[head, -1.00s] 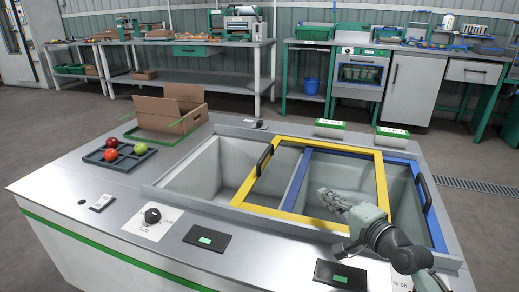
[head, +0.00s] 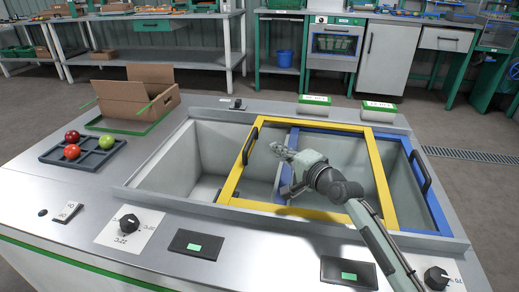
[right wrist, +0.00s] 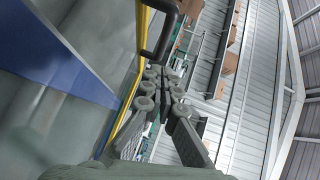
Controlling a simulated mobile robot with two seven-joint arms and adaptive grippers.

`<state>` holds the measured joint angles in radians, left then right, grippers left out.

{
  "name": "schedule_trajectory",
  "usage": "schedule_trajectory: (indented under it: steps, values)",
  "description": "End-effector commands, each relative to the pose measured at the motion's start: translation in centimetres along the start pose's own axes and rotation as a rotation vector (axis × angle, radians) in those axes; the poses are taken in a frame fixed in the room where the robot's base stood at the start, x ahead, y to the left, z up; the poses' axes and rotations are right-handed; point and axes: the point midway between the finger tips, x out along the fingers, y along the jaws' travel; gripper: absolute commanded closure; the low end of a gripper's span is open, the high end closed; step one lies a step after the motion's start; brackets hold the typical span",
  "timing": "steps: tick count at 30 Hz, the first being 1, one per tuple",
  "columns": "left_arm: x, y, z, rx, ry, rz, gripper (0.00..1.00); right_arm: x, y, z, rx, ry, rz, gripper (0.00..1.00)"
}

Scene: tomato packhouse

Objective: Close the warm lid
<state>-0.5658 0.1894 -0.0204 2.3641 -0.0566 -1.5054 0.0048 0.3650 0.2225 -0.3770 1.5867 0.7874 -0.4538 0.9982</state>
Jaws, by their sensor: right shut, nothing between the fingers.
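The yellow-framed sliding lid (head: 290,211) lies over the middle of the well in the counter, with a black handle (head: 250,146) on its left side. The blue-framed lid (head: 432,200) lies on the right, partly under the yellow frame, with its own black handle (head: 420,172). My right gripper (head: 281,152) is shut and empty, above the yellow lid and just right of its handle. In the right wrist view, the closed fingertips (right wrist: 160,73) point toward the yellow lid's handle (right wrist: 160,35), apparently apart from it. My left gripper is out of view.
The well's left part (head: 170,165) is uncovered. A cardboard box (head: 135,98) and a dark tray (head: 100,155) with several tomatoes stand on the counter's left. Knobs (head: 128,224) and dark pads (head: 200,245) line the front. White green-edged boxes (head: 315,104) sit at the back.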

Motion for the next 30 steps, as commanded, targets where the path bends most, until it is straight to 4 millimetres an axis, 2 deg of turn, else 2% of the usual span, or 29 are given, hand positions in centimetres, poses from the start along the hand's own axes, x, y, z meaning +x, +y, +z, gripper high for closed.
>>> schedule_trajectory:
  steps: [3,5,9,15,30]
  values:
    - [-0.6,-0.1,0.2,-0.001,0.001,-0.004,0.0,2.5,0.0,0.0,0.0,0.0,-0.001,1.0]
    - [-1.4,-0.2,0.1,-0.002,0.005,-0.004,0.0,3.1,-0.1,1.0,0.004,-0.002,-0.001,1.0]
    - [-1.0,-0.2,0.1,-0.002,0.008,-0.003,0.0,4.2,-0.1,2.2,0.003,-0.001,0.0,1.0]
    - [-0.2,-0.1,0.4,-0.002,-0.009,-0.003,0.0,4.9,0.0,2.8,0.001,0.0,-0.001,1.0]
    - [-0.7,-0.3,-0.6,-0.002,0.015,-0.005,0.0,5.1,-0.1,3.1,0.002,0.0,0.0,1.0]
